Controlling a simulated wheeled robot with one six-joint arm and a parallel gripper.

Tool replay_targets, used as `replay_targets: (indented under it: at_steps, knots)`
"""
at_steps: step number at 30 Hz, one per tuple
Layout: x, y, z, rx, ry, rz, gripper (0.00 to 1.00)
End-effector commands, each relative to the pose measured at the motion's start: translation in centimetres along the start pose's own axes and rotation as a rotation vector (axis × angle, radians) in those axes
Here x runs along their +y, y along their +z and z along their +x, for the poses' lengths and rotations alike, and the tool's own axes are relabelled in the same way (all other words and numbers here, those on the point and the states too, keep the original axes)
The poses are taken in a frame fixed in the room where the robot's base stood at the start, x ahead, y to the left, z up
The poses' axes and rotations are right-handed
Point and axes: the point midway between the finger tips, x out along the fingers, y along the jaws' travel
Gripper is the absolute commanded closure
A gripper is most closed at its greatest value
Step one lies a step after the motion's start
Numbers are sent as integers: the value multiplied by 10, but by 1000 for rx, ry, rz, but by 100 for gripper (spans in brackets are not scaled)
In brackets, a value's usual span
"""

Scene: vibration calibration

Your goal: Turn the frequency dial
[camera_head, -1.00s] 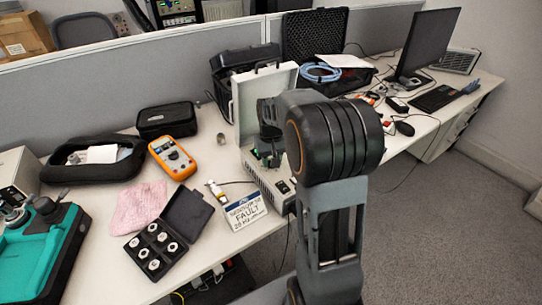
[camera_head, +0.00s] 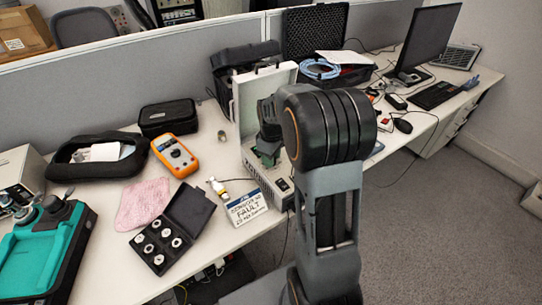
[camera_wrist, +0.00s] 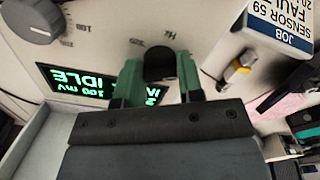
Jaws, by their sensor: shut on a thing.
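The frequency dial (camera_wrist: 159,65) is a dark round knob below the "Hz" mark on the pale instrument panel (camera_wrist: 110,25) in the wrist view. My gripper (camera_wrist: 160,80) has its green fingers closed on both sides of the dial. A lit green display (camera_wrist: 72,82) reads "IDLE" and "100 mV", upside down and partly covered by my gripper. A grey knob (camera_wrist: 35,18) sits at the upper left. In the head view, the instrument (camera_head: 278,186) stands on the desk, its panel largely hidden behind my arm.
An open pale case lid (camera_head: 262,95) stands behind the instrument. A fault sign (camera_head: 247,207), a box of round parts (camera_head: 160,247) and an orange multimeter (camera_head: 175,155) lie to its left. A yellow-and-white connector (camera_wrist: 240,68) is beside the panel.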

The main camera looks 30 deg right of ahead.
Motion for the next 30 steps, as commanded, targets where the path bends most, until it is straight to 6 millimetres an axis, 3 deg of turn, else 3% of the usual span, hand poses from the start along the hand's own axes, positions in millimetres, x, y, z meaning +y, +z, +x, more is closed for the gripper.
replay_targets:
  at_steps: [21,22,30]
  knots:
    - [0,0,0,1,1,-60,89]
    - [0,0,0,1,1,-60,62]
    - [0,0,0,0,0,-59,40]
